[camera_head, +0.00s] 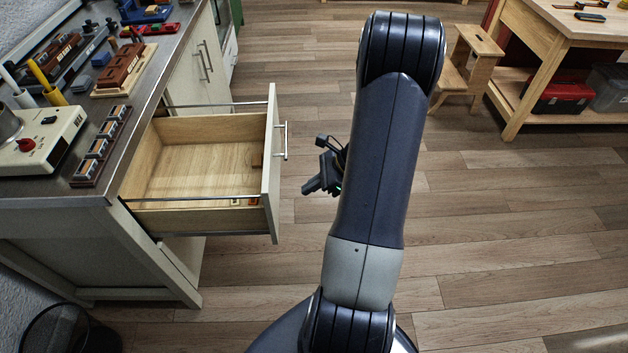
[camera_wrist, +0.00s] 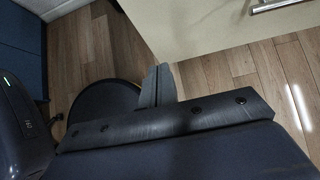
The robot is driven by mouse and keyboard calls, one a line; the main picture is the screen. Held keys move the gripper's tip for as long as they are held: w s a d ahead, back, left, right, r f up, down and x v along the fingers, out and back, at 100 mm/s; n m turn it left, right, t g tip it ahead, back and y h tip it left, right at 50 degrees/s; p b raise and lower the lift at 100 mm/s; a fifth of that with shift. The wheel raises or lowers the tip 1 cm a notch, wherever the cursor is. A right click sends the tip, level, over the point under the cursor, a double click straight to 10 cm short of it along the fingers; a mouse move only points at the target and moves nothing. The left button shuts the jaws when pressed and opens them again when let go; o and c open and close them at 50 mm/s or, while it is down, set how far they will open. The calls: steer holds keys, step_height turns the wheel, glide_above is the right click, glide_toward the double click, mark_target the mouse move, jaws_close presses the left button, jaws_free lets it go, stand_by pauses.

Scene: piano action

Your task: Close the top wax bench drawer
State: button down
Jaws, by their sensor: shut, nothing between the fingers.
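The top wax bench drawer (camera_head: 200,172) is pulled well out of the bench in the head view. It is a pale wooden box with a cream front panel (camera_head: 271,165) and a bar handle (camera_head: 285,140). A few small brownish items lie inside near its front. My gripper (camera_head: 308,189) is to the right of the front panel, apart from it, with a gap of floor between. In the wrist view, my gripper (camera_wrist: 157,86) is shut and empty. The drawer front (camera_wrist: 200,25) and part of its handle (camera_wrist: 275,5) show at the top there.
The bench top (camera_head: 150,85) carries a cream device (camera_head: 40,140), small trays and tools. A dark waste bin (camera_head: 65,330) stands at lower left. A step stool (camera_head: 470,60) and a wooden table (camera_head: 560,30) stand at upper right. The floor right of the drawer is clear.

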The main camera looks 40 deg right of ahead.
mark_target(272, 203)
steer(key=shift+w+a+f, duration=0.6)
steer(key=shift+w+a, duration=0.1)
steer(key=shift+a, duration=0.35)
steer(key=shift+w+a+f, duration=0.65)
steer(key=shift+w+a, duration=0.1)
steer(key=shift+a, duration=0.3)
steer(key=shift+w+a+f, duration=0.6)
steer(key=shift+w+a, duration=0.1)
steer(key=shift+a, duration=0.35)
steer(key=shift+a, duration=0.15)
steer(key=w+a, duration=0.9)
steer(key=a, duration=0.5)
steer(key=w+a+b, duration=0.1)
steer(key=w+a, duration=0.9)
steer(key=a, duration=0.4)
steer(key=shift+w+a, duration=0.15)
